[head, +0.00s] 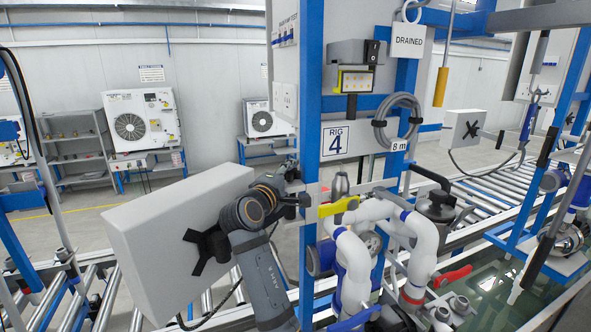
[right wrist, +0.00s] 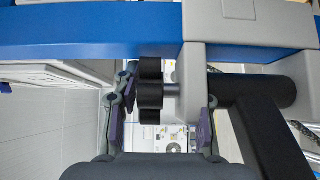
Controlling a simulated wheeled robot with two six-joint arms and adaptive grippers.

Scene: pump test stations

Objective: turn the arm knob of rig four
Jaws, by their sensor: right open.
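In the right wrist view a black lobed knob (right wrist: 150,90) sits on a short metal stem out of a pale clamp block (right wrist: 194,85), beside a black arm tube (right wrist: 250,92). My right gripper (right wrist: 163,100) is open, its fingers on either side of the knob and stem, with gaps showing. In the head view my right gripper (head: 292,188) is at the rig's upright, beside the clamp, and largely hides the knob. My left gripper is not in view.
A large pale box (head: 150,235) with a black cross-shaped mount stands left of my right arm. White pipes (head: 352,262), a yellow lever (head: 338,207) and a red lever (head: 452,276) lie right of the upright. A hose coil (head: 397,120) hangs above.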

